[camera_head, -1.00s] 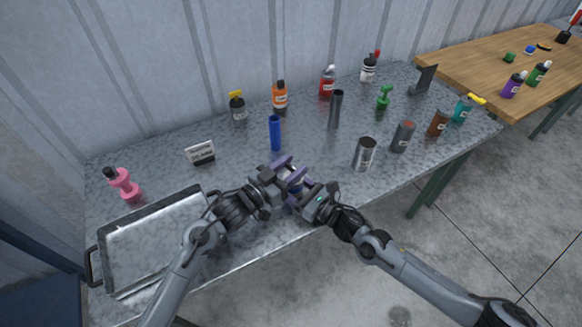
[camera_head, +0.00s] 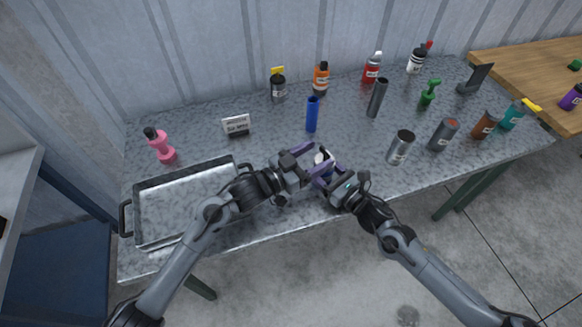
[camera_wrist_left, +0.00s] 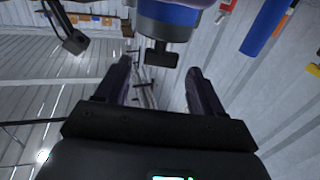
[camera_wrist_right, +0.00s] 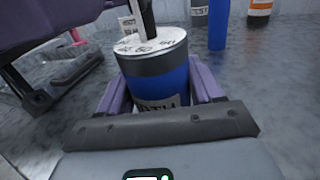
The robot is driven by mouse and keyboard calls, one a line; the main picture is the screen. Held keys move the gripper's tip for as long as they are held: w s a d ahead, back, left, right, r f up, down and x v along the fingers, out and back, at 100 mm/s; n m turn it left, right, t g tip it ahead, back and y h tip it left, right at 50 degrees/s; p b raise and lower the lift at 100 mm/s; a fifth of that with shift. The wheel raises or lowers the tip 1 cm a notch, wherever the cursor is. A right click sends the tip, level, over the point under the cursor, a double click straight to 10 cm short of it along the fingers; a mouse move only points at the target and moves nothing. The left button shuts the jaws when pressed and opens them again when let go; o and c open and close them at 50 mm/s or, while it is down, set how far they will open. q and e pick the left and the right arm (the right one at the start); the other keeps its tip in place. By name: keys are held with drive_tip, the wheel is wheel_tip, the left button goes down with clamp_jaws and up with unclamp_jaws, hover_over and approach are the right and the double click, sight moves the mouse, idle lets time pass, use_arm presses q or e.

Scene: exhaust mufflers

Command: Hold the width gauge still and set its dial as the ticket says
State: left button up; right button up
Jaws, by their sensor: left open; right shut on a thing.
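The width gauge is a short blue and dark grey cylinder with a white, marked dial face (camera_wrist_right: 150,42) on top and a label on its blue body (camera_wrist_right: 168,84). My right gripper (camera_wrist_right: 165,90) is shut around its body and holds it upright. A dark knob (camera_wrist_left: 162,55) stands out from the dial. My left gripper (camera_wrist_left: 163,72) is open, its fingers either side of the knob, apart from it. In the head view the gauge (camera_head: 320,157) is mostly hidden between my left gripper (camera_head: 312,160) and right gripper (camera_head: 330,177). The ticket (camera_head: 237,125) stands behind the tray; its print is too small to read.
A metal tray (camera_head: 185,240) lies at the left of the speckled table, a pink bottle (camera_head: 161,147) behind it. A blue tube (camera_head: 312,115), a dark tube (camera_head: 377,98), a metal can (camera_head: 400,147) and several bottles stand at the back and right.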

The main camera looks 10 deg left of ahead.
use_arm(q)
drive_tip(key=v, duration=0.8)
drive_tip(key=shift+s+a, duration=0.15)
use_arm(e)
drive_tip(key=shift+f, duration=0.1)
idle(0.5)
drive_tip(key=o, duration=1.2)
